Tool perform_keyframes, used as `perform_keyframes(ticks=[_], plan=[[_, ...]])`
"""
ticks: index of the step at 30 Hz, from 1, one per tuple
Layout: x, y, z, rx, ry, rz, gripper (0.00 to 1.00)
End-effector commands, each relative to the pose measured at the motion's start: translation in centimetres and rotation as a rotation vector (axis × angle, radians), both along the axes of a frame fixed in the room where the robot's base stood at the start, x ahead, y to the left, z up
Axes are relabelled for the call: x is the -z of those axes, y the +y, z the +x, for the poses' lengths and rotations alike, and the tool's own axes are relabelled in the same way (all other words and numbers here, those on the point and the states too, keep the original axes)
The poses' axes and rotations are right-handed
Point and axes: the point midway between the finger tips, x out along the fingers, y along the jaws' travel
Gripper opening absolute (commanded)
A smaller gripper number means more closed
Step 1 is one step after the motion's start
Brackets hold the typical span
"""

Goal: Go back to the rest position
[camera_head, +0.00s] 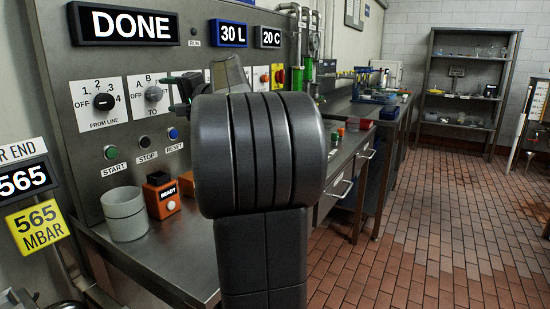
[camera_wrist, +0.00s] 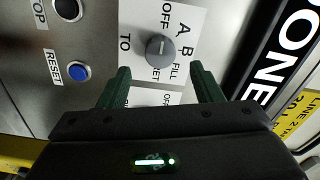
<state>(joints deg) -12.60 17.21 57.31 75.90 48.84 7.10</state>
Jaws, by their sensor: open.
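My gripper (camera_wrist: 158,88) is open and empty in the wrist view, its two green fingers apart. It faces the grey TO knob (camera_wrist: 160,50) on the steel panel, and the fingertips stand short of the knob. In the head view my arm fills the middle, and part of my gripper (camera_head: 182,92) shows beside the panel, right of the TO knob (camera_head: 153,93). The display (camera_head: 123,25) reads DONE. The black FROM LINE knob (camera_head: 104,101) is to the left.
The START (camera_head: 111,152), STOP and RESET (camera_head: 173,134) buttons sit below the knobs. A grey cylindrical container (camera_head: 124,214) and an orange READY box (camera_head: 161,195) stand on the steel counter. A bench with drawers and a shelf (camera_head: 465,90) lie beyond.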

Motion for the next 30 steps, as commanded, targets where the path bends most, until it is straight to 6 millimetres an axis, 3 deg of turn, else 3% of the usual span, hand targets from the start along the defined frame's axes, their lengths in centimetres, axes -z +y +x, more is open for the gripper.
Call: perform_keyframes(ticks=[3,14,30], plan=[[0.0,-2.3,-1.2,0.004,-0.001,0.000,0.59],[0.0,-7.7,-4.5,0.003,0.000,0.001,0.59],[0.1,1.0,0.4,-0.004,0.001,0.001,0.59]])
